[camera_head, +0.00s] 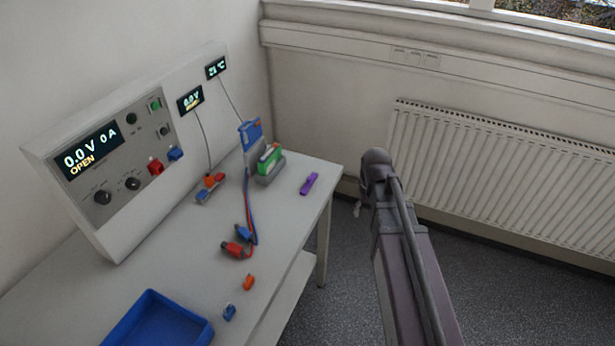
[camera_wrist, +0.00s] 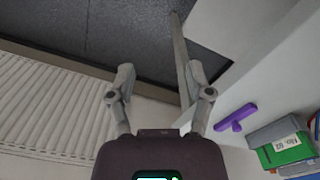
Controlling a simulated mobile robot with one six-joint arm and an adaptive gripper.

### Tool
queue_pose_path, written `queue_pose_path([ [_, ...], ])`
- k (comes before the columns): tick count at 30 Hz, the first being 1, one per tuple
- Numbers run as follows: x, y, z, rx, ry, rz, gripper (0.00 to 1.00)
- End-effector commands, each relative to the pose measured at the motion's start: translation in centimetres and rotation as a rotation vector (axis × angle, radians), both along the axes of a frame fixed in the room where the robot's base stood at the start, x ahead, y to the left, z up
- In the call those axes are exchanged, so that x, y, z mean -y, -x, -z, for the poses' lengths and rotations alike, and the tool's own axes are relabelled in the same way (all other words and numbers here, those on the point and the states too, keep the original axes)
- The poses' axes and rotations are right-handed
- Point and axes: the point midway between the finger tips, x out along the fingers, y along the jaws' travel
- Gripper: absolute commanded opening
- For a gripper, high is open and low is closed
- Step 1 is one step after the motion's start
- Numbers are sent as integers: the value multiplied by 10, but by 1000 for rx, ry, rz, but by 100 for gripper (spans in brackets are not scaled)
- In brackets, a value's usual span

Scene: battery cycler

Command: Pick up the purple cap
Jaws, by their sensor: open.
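The purple cap (camera_head: 309,184) lies on the grey table (camera_head: 285,215) near its far right edge, just right of the green battery in its holder. It also shows in the wrist view (camera_wrist: 236,117), to the right of my gripper (camera_wrist: 160,90), as a purple bar with a short stub. My gripper is open, with its two fingers apart and nothing between them. It is off to the side of the cap and does not touch it. In the head view my arm stands right of the table, and the gripper fingers cannot be made out there.
A green battery (camera_head: 269,158) in a grey holder and a blue clip with cables stand left of the cap. Red and blue plugs (camera_head: 237,247), an orange cap (camera_head: 248,282), a small blue cap (camera_head: 229,312) and a blue tray (camera_head: 160,322) lie nearer. A radiator (camera_head: 500,180) lines the wall.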

Motion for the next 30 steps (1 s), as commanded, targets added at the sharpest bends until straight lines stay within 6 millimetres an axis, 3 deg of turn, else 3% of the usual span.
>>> queue_pose_path([
  [1, -15, -29, -19, 0, 0, -29, 66],
  [3, -36, -55, -33, 0, 0, -71, 66],
  [9, -100, -121, -69, 0, 0, -188, 66],
  [12, -129, -145, -82, 0, 0, -234, 66],
  [19, -169, -173, -97, 0, 0, -297, 66],
  [30, -175, -174, -97, 1, 0, -307, 66],
])
